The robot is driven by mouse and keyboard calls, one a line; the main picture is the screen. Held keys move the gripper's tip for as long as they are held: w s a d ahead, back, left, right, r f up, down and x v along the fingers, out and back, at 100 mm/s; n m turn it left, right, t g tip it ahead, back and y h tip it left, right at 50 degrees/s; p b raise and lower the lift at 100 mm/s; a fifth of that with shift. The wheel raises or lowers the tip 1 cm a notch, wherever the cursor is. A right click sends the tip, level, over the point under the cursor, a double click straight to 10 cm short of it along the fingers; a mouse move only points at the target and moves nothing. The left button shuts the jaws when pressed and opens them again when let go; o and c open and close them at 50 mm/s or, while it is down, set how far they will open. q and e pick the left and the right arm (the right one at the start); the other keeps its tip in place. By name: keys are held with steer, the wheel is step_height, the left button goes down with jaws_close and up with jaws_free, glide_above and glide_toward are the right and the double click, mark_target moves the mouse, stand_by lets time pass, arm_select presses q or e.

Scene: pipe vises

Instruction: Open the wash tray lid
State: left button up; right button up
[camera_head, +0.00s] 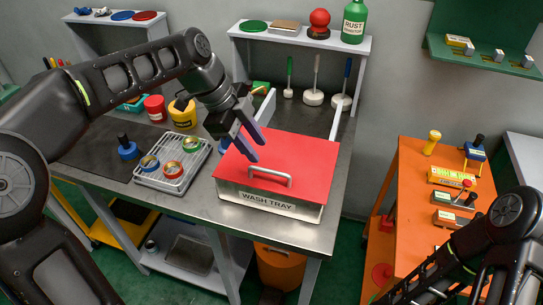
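The wash tray (248,202) is a pale box with a "WASH TRAY" label on its front, near the front right of the steel bench. Its red lid (308,158) lies flat on top and looks closed. A grey bar handle (270,174) stands near the lid's front edge. My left gripper (251,146) is above the lid's back left part, behind and left of the handle. Its two dark purplish fingers are apart with nothing between them. My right arm shows at the lower right, but its gripper fingers are not visible.
A wire rack (172,178) with colored rings stands left of the tray, beside a blue piece (128,149). Red (155,109) and yellow (183,115) containers stand behind. A shelf with a green bottle (354,22) is at the back. An orange bench (410,200) stands right.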

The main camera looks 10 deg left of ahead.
mark_target(269, 173)
arm_select(q)
steer(key=shift+p+x, duration=0.6)
steer(key=shift+x, duration=3.3)
steer(key=shift+s, duration=0.1)
jaws_close()
